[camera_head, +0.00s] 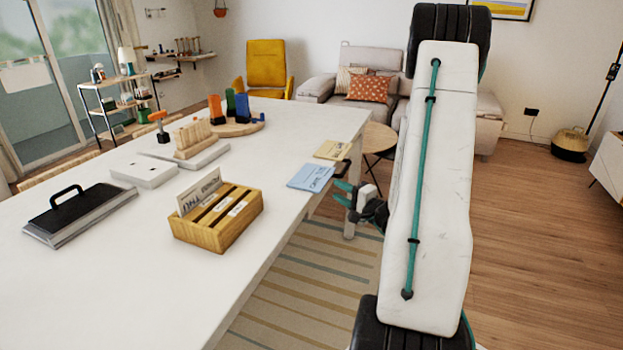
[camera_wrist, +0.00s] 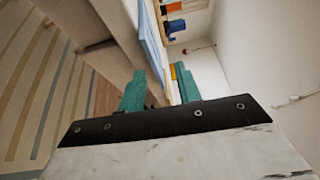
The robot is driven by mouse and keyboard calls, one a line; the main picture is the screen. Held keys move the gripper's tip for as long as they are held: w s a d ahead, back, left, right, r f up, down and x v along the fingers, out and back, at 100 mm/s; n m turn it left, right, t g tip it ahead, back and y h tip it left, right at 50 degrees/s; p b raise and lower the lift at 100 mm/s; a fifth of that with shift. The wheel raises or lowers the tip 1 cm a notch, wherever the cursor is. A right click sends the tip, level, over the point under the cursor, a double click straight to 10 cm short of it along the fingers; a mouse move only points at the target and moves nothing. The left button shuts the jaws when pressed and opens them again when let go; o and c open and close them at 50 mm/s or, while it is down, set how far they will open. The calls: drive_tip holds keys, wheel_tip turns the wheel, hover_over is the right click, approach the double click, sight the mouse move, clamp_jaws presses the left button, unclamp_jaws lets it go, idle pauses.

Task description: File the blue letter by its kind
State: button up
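The blue letter (camera_head: 311,177) lies flat near the right edge of the white table (camera_head: 262,245), with printing too small to read. It also shows in the wrist view (camera_wrist: 152,38), seen almost edge-on ahead of the fingers. My gripper (camera_head: 338,193) has teal fingers and is just off the table edge, right of the blue letter. In the wrist view the fingers (camera_wrist: 160,70) stand apart with nothing held between them. A wooden file box (camera_head: 232,232) with labelled slots stands on the table, left of the letter. A pale card stands in its back slot.
A yellow letter (camera_head: 333,150) lies behind the blue one, with a dark object beside it at the edge. A black-handled tray (camera_head: 80,215), a white box (camera_head: 145,172) and a wooden rack (camera_head: 193,140) stand farther left. The table between file box and blue letter is clear.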

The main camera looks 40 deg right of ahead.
drive_tip(key=d+f+h, duration=0.1)
approach(312, 177)
drive_tip(key=shift+m, duration=0.4)
drive_tip(key=w+d, duration=0.3)
drive_tip(key=shift+f, duration=0.2)
clamp_jaws()
